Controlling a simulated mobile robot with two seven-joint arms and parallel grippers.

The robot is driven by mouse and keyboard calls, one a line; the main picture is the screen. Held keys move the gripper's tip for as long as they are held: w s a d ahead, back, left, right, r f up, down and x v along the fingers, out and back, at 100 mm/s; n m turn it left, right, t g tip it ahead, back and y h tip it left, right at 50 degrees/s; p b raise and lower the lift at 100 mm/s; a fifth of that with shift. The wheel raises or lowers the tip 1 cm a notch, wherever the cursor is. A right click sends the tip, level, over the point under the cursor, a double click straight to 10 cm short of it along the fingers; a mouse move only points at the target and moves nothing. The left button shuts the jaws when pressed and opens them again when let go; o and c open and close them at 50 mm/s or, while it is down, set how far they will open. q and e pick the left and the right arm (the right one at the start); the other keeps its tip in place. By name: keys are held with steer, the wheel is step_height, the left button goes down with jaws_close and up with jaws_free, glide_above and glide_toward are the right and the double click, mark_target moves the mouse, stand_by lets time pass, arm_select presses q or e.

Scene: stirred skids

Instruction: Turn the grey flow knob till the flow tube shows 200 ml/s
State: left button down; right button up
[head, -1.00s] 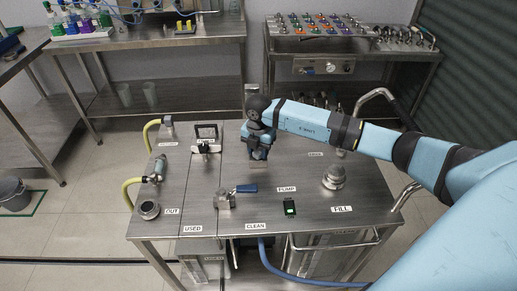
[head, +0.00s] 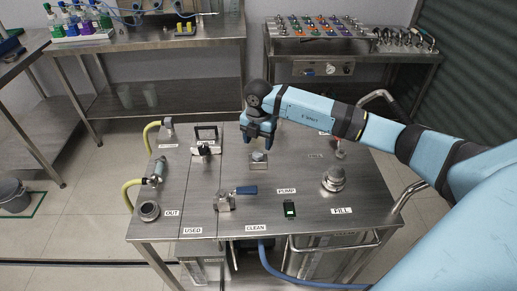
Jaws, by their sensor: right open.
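My right gripper (head: 258,143) is open, pointing down over the back middle of the steel skid. Just below and apart from it, a small grey block-like knob (head: 259,160), which looks like the flow knob, stands on the skid top. A small upright tube with a reddish spot (head: 340,149) stands at the back right and may be the flow tube. Any scale or reading on it is too small to make out. My left gripper is not in view.
A second table (head: 160,95) with bottles stands behind.

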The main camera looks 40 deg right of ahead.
mark_target(258, 152)
step_height(258, 152, up, 9)
steer(key=shift+f, duration=0.15)
stand_by(0.4)
